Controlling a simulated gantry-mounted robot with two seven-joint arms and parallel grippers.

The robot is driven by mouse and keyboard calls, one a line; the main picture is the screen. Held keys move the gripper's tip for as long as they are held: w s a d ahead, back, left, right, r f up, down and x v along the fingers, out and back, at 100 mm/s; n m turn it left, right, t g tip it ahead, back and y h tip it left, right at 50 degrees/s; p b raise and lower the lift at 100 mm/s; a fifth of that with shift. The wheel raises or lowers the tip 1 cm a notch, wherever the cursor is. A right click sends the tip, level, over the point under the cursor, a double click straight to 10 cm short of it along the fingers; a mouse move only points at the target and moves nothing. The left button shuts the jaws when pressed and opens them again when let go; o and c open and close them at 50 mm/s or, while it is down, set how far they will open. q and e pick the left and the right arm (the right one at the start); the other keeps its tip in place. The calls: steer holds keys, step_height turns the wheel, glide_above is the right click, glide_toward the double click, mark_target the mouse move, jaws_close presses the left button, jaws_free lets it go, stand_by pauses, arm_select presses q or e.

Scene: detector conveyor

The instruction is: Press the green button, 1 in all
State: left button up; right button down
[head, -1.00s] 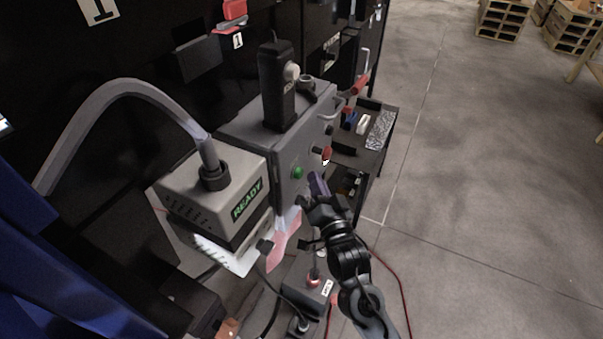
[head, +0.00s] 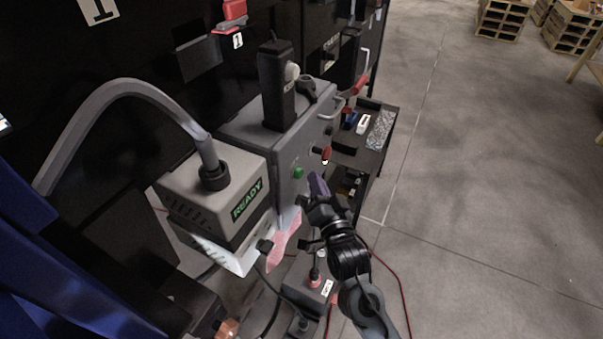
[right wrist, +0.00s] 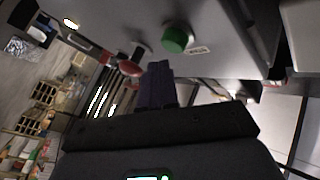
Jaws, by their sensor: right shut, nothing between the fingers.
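The green button (head: 298,172) sits on the side face of a grey control box (head: 270,122), below and in front of a red knob (head: 326,153). My right gripper (head: 318,184) is shut and empty, with its purple fingertips just right of and slightly below the button. In the right wrist view the green button (right wrist: 176,38) stands out from the grey panel beside a small label. The shut fingers (right wrist: 157,72) point toward the panel, a little left of and below the button, with a visible gap. My left gripper is not in view.
A box with a lit READY sign (head: 247,199) and a thick grey hose stands left of the control box. A black shelf (head: 368,135) with small items lies behind to the right. A red cable (head: 398,285) runs over the open floor at right.

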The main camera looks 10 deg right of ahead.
steer(key=shift+w+a, duration=0.1)
steer(key=shift+a, duration=0.05)
stand_by(0.3)
steer(key=shift+w+a+p, duration=0.15)
steer(key=shift+a+p, duration=0.05)
steer(key=shift+p, duration=0.2)
steer(key=shift+w, duration=0.1)
